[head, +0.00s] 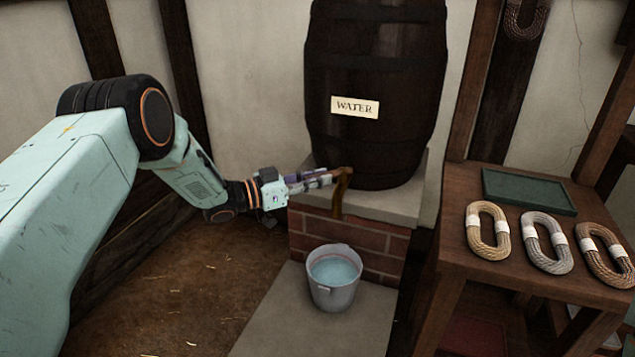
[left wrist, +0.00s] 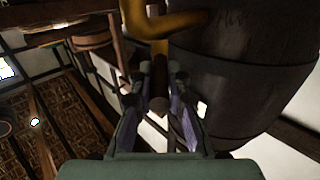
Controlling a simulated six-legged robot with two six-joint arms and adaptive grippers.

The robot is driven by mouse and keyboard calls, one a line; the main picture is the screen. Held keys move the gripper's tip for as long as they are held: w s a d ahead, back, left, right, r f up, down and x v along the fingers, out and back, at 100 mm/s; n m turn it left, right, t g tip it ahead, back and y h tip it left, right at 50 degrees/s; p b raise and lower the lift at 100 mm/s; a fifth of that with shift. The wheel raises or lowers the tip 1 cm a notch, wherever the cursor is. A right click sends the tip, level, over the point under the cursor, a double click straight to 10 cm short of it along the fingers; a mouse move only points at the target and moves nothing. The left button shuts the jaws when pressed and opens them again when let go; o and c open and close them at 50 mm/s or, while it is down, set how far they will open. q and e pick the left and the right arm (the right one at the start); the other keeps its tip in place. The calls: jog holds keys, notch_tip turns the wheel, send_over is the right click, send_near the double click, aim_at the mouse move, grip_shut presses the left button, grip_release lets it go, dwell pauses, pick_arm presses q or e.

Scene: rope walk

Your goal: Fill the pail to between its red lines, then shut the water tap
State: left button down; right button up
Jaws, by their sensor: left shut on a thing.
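The brass water tap (head: 338,202) juts from the foot of the dark barrel (head: 375,75) labelled WATER. It also shows in the left wrist view (left wrist: 188,20). My left gripper (head: 328,179) is at the tap, its fingers shut on the tap handle (left wrist: 158,104). The fingers partly hide the handle in the head view. The grey pail (head: 336,297) stands upright below the tap and holds pale blue water (head: 334,269). A faint reddish line shows inside near its rim; I cannot tell the exact level against the lines. I can make out no stream. My right gripper is not in view.
The barrel stands on a brick plinth (head: 384,243) with a stone top. The pail is on a pale slab (head: 300,335). At right, a wooden bench (head: 455,205) carries several rope coils (head: 545,243) and a green tray (head: 528,191). The brown floor (head: 190,290) at left is clear.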

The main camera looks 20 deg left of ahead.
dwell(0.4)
pick_arm(q)
jog(key=c, duration=1.3)
grip_release()
jog(key=shift+w, duration=0.1)
jog(key=v, duration=1.2)
